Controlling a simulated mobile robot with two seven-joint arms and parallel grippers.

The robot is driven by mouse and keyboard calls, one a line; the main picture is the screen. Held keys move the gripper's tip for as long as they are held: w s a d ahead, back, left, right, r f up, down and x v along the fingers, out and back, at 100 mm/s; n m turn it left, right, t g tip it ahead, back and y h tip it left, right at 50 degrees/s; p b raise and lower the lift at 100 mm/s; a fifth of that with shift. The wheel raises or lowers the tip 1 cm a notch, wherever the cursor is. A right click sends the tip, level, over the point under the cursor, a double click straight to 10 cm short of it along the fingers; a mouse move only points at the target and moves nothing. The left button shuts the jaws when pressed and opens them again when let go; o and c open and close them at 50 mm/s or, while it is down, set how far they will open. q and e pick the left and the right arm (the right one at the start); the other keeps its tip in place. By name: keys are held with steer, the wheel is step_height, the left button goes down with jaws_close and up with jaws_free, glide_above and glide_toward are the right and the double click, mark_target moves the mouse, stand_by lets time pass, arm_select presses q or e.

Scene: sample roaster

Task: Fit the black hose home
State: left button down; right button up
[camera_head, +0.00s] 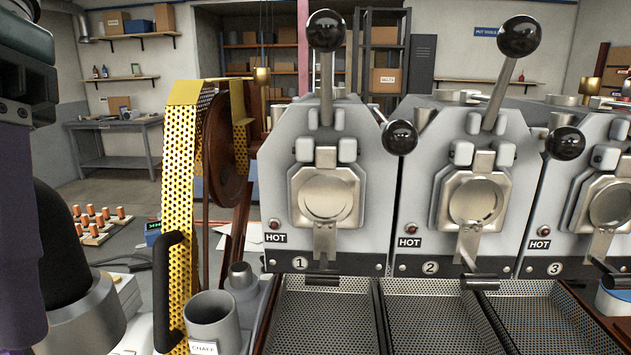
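I cannot pick out the black hose with certainty in the head view. A grey chaff canister (212,318) with an open top and a CHAFF label stands at the bottom, left of the roasters. Just behind and right of it is a short grey stub pipe (241,277) with an open upper end; no hose is on it. Dark links of my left arm fill the left edge, but its gripper fingers are not visible. My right gripper is not in view.
A yellow perforated guard (180,190) with a black handle (166,290) stands left of roaster 1 (325,170). Roaster 2 (475,170) and roaster 3 (600,190) follow, with levers above and mesh trays (322,310) below. A rack of orange-capped pieces (98,222) sits behind left.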

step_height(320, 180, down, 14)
steer(key=b, duration=1.1)
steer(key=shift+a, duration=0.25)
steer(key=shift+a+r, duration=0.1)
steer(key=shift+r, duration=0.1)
